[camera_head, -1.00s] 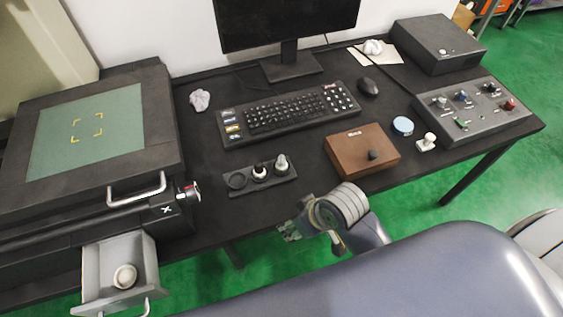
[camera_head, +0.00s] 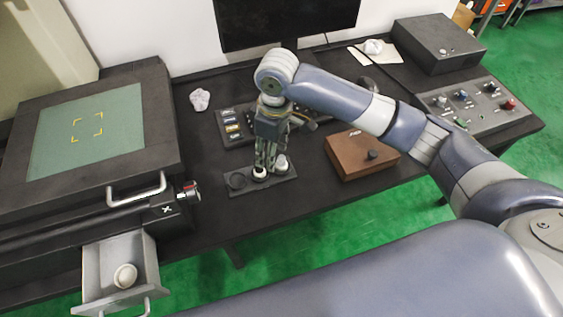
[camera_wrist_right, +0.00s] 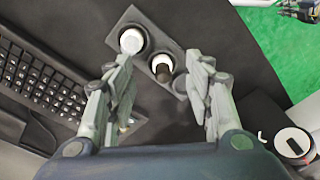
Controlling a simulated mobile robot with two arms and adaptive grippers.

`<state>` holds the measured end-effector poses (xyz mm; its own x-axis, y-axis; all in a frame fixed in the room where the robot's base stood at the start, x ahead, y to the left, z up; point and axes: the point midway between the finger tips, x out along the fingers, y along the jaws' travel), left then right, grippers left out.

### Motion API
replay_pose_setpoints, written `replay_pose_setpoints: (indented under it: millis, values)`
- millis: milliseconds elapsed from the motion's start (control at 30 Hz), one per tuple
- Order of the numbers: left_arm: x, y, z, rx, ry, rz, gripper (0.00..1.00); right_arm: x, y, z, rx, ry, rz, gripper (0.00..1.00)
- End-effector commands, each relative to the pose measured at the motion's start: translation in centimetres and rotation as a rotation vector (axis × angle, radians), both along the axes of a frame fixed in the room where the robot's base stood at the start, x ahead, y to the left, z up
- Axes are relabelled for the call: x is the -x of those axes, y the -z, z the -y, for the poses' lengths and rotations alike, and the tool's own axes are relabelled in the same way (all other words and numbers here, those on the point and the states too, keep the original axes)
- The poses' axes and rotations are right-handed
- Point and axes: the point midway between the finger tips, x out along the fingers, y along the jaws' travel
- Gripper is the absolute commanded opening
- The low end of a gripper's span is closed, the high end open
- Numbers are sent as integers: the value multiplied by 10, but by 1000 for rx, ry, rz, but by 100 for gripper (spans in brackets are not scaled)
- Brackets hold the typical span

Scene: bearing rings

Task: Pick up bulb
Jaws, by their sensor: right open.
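In the head view, a black holder (camera_head: 233,194) stands on the table with three round slots. The left slot (camera_head: 236,181) is empty. The middle slot holds a white-based piece with a dark top (camera_head: 260,173), perhaps the bulb; it also shows in the wrist view (camera_wrist_right: 161,67). The right slot holds a white piece (camera_head: 281,164), also seen in the wrist view (camera_wrist_right: 131,40). My right gripper (camera_wrist_right: 165,88) is open, pointing down over the holder, its fingers either side of the middle piece and apart from it. A dark gripper-like part (camera_wrist_right: 300,10), perhaps my left, shows small.
An open drawer (camera_head: 90,275) at the lower left holds a white round thing (camera_head: 125,276). A brown box (camera_head: 345,160) stands right of the holder. The keyboard (camera_wrist_right: 45,85) lies behind the holder, partly hidden by my arm in the head view.

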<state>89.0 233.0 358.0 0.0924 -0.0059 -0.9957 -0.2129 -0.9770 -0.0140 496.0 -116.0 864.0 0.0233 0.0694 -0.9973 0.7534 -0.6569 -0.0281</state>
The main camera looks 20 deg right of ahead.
Motion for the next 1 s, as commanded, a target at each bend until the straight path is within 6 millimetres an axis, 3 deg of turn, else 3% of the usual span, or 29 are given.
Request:
replay_pose_setpoints:
  millis: [100,267,1000]
  values:
    - [0,0,-2,-2,-1,0,18,-14,-17,19,46,19,-12,48]
    - [0,0,-3,-3,-1,0,18,-19,-25,29,67,33,-26,48]
    - [1,-7,-3,-3,0,-1,18,-23,67,33,71,34,-28,48]
